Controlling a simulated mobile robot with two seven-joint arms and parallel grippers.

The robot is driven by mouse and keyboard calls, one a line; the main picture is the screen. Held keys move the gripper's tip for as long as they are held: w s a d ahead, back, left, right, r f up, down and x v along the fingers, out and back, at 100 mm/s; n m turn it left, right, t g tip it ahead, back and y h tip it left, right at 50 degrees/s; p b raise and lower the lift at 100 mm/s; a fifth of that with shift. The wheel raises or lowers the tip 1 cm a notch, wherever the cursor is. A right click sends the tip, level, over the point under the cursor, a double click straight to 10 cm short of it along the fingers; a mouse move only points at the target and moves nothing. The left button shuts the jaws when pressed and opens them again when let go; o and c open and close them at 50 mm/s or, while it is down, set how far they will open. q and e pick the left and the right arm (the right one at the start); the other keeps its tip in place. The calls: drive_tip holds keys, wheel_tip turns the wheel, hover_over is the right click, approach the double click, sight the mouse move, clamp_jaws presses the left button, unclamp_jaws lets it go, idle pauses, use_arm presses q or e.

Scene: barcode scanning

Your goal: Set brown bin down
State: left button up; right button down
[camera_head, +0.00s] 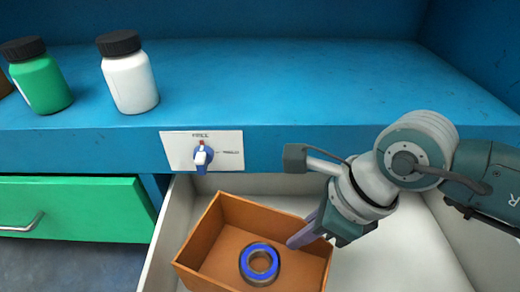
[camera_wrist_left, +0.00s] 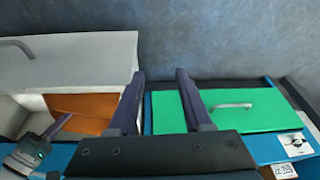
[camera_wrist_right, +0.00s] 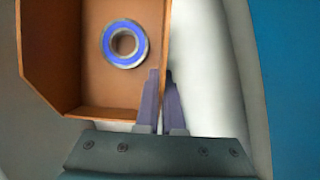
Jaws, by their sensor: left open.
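The brown bin (camera_head: 205,235) is inside the open white drawer (camera_head: 410,262), upright as far as I can tell. Whether its base touches the drawer floor is unclear. A blue-and-grey ring (camera_head: 260,263) lies in the bin, and it also shows in the right wrist view (camera_wrist_right: 124,43). My right gripper (camera_wrist_right: 161,72) is shut on the bin's side wall, one finger inside and one outside. In the head view it reaches the bin's right edge (camera_head: 305,232). My left gripper (camera_wrist_left: 157,75) is open and empty, outside the head view. The bin (camera_wrist_left: 85,108) shows at left in the left wrist view.
A green bottle (camera_head: 40,80) and a white bottle (camera_head: 130,80) stand on the blue counter (camera_head: 270,90). A switch panel (camera_head: 200,152) is on the counter's front above the drawer. A green drawer (camera_head: 75,208) is at left. The drawer floor right of the bin is clear.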

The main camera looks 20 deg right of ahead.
sight(303, 252)
wheel_tip(303, 252, down, 8)
drive_tip(key=b, duration=0.5)
drive_tip(key=shift+r, duration=0.35)
drive_tip(key=c, duration=1.4)
unclamp_jaws()
drive_tip(key=shift+c, duration=0.2)
drive_tip(key=o, duration=0.4)
